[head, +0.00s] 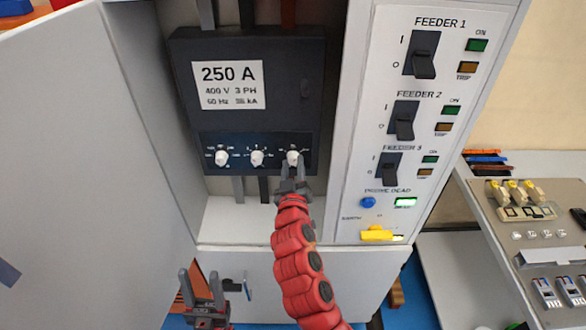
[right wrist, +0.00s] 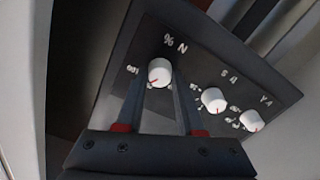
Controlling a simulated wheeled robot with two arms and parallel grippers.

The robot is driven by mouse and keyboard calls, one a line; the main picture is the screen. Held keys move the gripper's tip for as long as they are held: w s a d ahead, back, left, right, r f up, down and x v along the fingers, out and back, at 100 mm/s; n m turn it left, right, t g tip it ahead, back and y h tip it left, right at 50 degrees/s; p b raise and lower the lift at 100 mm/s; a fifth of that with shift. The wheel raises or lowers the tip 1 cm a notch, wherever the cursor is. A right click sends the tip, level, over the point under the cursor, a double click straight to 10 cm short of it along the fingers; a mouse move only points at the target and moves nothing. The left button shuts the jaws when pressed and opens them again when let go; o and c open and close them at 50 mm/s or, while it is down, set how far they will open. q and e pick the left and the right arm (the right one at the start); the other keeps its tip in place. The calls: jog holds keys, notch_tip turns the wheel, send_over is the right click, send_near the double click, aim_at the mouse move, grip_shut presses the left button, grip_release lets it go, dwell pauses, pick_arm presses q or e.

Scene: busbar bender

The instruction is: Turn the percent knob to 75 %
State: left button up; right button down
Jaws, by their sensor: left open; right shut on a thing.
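The percent knob (head: 292,158) is the rightmost of three white knobs on the dark breaker's lower strip. In the right wrist view the percent knob (right wrist: 159,71) sits below the "% N" label, and its red pointer mark points to the lower left of the picture. The scale is mostly hidden or too small to read. My right gripper (head: 294,172) reaches up from below, its fingers shut on the percent knob; they flank it in the right wrist view (right wrist: 160,78). My left gripper (head: 202,285) is open and empty, low in front of the cabinet.
Two other white knobs, the middle one (head: 257,158) and the left one (head: 221,157), sit close beside. An open cabinet door (head: 90,160) stands at left. A feeder panel (head: 450,90) with black switches is at right, with a yellow handle (head: 376,235) below.

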jog(key=n, duration=0.3)
jog(key=shift+f+n, duration=0.1)
jog(key=shift+n, duration=0.2)
jog(key=shift+n+b, duration=0.35)
jog(key=shift+n, duration=0.85)
jog(key=c, duration=0.5)
grip_release()
jog(key=s, duration=1.7)
jog(key=shift+s+p, duration=0.2)
jog(key=shift+p, duration=0.2)
